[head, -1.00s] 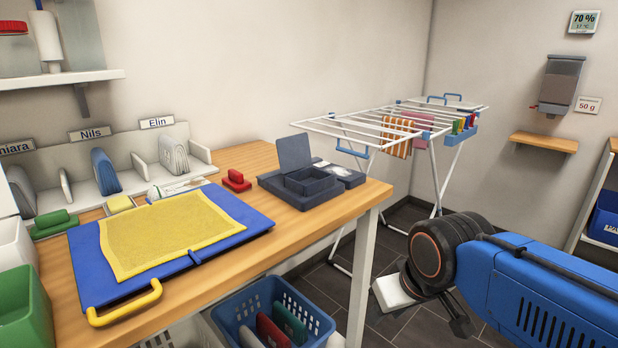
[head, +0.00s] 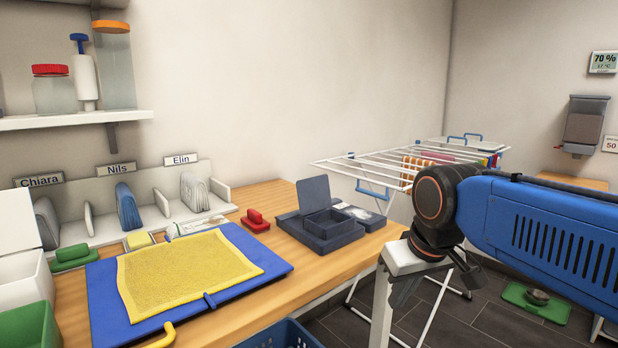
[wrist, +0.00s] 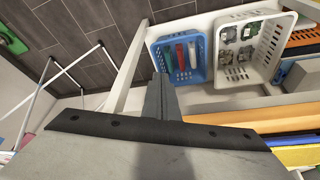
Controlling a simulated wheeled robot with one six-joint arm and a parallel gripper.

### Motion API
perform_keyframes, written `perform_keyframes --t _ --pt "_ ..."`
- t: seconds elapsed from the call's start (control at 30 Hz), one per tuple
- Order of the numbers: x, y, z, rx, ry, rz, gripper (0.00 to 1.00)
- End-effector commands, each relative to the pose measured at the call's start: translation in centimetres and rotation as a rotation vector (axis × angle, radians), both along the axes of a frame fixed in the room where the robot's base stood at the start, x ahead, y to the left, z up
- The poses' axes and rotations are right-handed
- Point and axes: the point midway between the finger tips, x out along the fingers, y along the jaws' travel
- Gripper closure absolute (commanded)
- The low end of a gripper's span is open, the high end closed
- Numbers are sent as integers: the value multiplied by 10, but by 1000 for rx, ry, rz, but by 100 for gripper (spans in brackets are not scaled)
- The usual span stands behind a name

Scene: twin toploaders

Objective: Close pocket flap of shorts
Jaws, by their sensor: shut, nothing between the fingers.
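The dark navy shorts (head: 342,232) lie folded on the wooden table, near its right end. Their pocket is a raised, open box shape, and the pocket flap (head: 314,192) stands upright at its back left. My gripper (wrist: 160,92) is shut and empty in the wrist view, pointing toward the floor baskets beside the table. In the head view my arm reaches in from the right, and its wrist is beside the table's right end, right of the shorts and apart from them. The fingertips are not clear there.
A blue board (head: 235,291) with a yellow cloth lies left of the shorts, and a red-handled brush (head: 255,221) sits between. A drying rack (head: 365,170) stands behind. Blue (wrist: 203,75) and white (wrist: 268,50) baskets are below the table edge.

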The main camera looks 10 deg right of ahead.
Motion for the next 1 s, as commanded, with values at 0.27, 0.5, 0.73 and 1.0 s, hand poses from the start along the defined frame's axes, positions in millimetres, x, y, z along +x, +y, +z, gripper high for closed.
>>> perform_keyframes --t 0.27,0.5,0.73,1.0 --pt "82 21 91 -8 38 84 100" --pt "150 43 154 -16 70 160 100" --pt "212 68 202 -23 100 233 100" --pt "279 101 242 -32 134 321 100"
